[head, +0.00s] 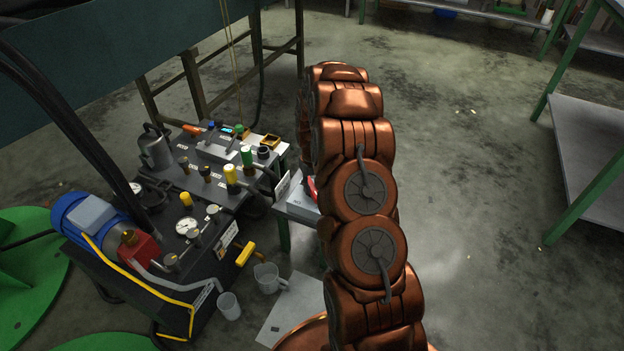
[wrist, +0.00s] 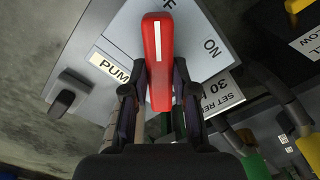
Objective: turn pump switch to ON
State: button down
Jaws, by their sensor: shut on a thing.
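The pump switch is a red lever (wrist: 158,45) with a white line along it, on a grey panel (wrist: 110,35). My gripper (wrist: 160,72) is shut on the red lever, one dark finger on each side. The lever's white line runs nearly straight up in the wrist view. The partly hidden OFF lettering is just above its far end, and the ON lettering lies to the right. A PUMP label is partly covered by the left finger. In the head view a bit of the red switch (head: 312,188) shows beside my copper arm, which hides my gripper.
A black knob (wrist: 68,92) sits left of the switch. A SET label and yellow and green handles are at the right. In the head view, a machine with gauges (head: 187,225) and a blue motor (head: 90,218) stand left; open floor lies right.

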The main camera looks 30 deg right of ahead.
aim_at(312, 187)
jog(key=m+p, duration=0.3)
jog(key=m, duration=0.1)
jog(key=shift+s+r+m, duration=0.1)
jog(key=shift+r+m, duration=0.05)
jog(key=shift+m, duration=0.15)
jog(key=shift+m+p, duration=1.5)
jog(key=shift+m, duration=1)
jog(key=c, duration=0.9)
grip_release()
notch_tip(312, 187, up, 12)
jog(key=shift+f, duration=0.15)
